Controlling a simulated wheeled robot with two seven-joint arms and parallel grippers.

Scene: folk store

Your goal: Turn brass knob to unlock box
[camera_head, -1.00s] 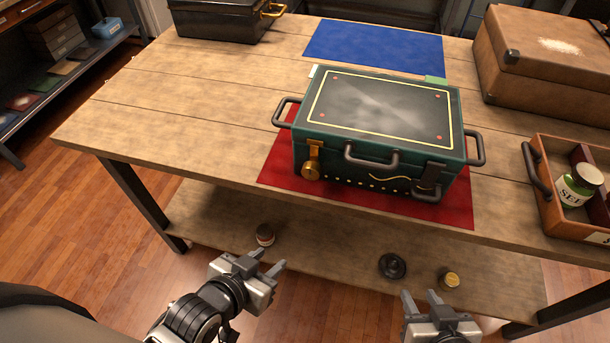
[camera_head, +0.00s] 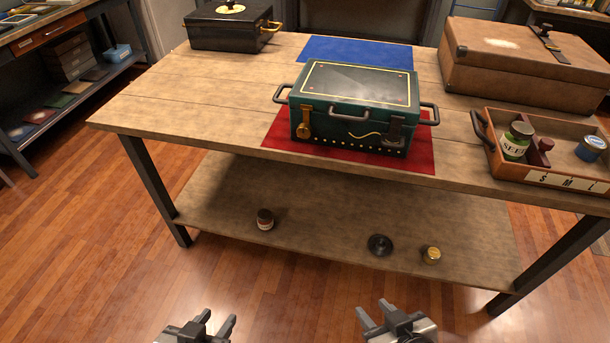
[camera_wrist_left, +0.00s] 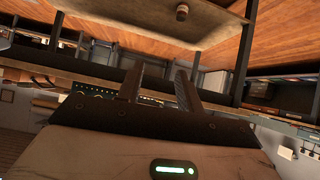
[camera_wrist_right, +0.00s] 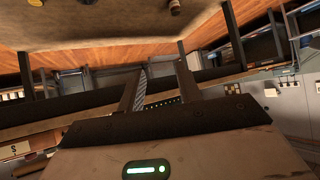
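The green box (camera_head: 349,84) sits closed on a red mat (camera_head: 281,135) on the wooden table. A brass knob (camera_head: 304,131) on a brass latch is at the left of its front face. A dark latch (camera_head: 395,132) is at the right of the front, with a handle between. My left gripper (camera_head: 216,326) is low at the bottom edge, in front of the table and well short of the box, open and empty. My right gripper (camera_head: 373,312) is also low, to its right, open and empty. The left wrist view shows its fingers (camera_wrist_left: 157,85) spread apart, as does the right wrist view (camera_wrist_right: 160,85).
A black case (camera_head: 228,32) stands at the back left and a blue mat (camera_head: 352,49) lies behind the box. A brown case (camera_head: 520,72) and an open tray (camera_head: 544,180) with jars are at the right. The lower shelf (camera_head: 330,215) holds small items. The left tabletop is clear.

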